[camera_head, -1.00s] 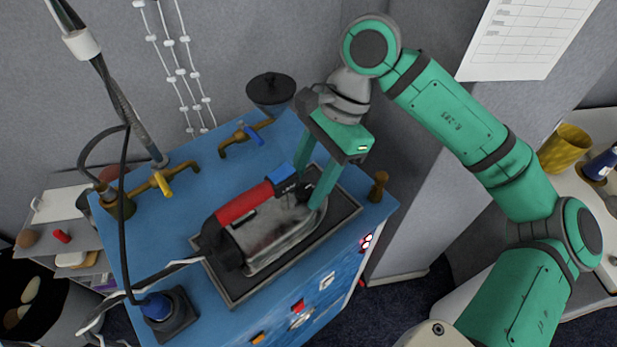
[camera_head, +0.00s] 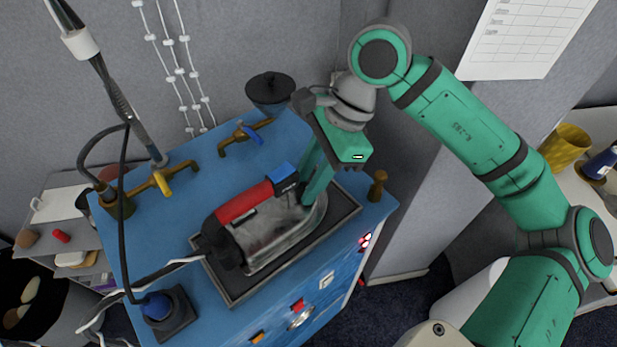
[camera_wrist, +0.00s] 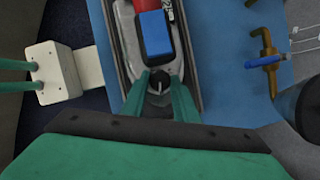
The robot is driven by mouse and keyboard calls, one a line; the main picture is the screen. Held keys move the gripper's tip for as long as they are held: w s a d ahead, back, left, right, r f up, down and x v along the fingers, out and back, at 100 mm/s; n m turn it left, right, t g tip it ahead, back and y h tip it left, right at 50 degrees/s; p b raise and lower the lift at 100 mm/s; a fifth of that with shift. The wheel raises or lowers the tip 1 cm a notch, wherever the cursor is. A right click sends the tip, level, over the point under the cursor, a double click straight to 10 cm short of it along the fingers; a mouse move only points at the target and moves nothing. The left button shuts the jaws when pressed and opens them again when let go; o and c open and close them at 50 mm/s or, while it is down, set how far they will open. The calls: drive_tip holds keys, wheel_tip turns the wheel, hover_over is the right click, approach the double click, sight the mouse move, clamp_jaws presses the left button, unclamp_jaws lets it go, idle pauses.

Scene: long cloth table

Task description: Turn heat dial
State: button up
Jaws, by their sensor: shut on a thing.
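An iron (camera_head: 272,240) with a red handle (camera_head: 244,203) and a blue part (camera_head: 282,173) at the handle's front lies on its sole in a dark tray (camera_head: 292,264). In the wrist view, the heat dial (camera_wrist: 159,86) is a small dark round knob with a pale mark, on the iron's nose just before the blue part. My gripper (camera_head: 306,197) points down at the iron's nose. Its two green fingers, also in the wrist view (camera_wrist: 159,92), are shut on the dial from both sides. In the head view, the fingers hide the dial.
The blue bench (camera_head: 185,232) carries brass taps (camera_head: 163,182), a black funnel-like cup (camera_head: 271,92), a small brown peg (camera_head: 377,185) close to the gripper, and a dark base with a blue knob (camera_head: 156,306). A cable runs from the iron's rear to the left.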

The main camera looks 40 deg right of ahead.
drive_tip(key=m+t, duration=0.1)
drive_tip(key=m, duration=0.3)
drive_tip(key=shift+s+h, duration=0.15)
drive_tip(key=shift+h, duration=0.25)
drive_tip(key=shift+a+m+t+h, duration=0.15)
drive_tip(key=shift+m+t, duration=0.15)
drive_tip(key=shift+m, duration=0.45)
drive_tip(key=shift+m+t+h, duration=0.15)
drive_tip(key=shift+m+t, duration=0.15)
drive_tip(key=shift+m, duration=0.45)
drive_tip(key=o, duration=1.1)
drive_tip(key=shift+c, duration=0.2)
drive_tip(key=shift+r, duration=0.1)
drive_tip(key=v, duration=1)
drive_tip(key=shift+r, duration=0.3)
drive_tip(key=shift+s, duration=0.15)
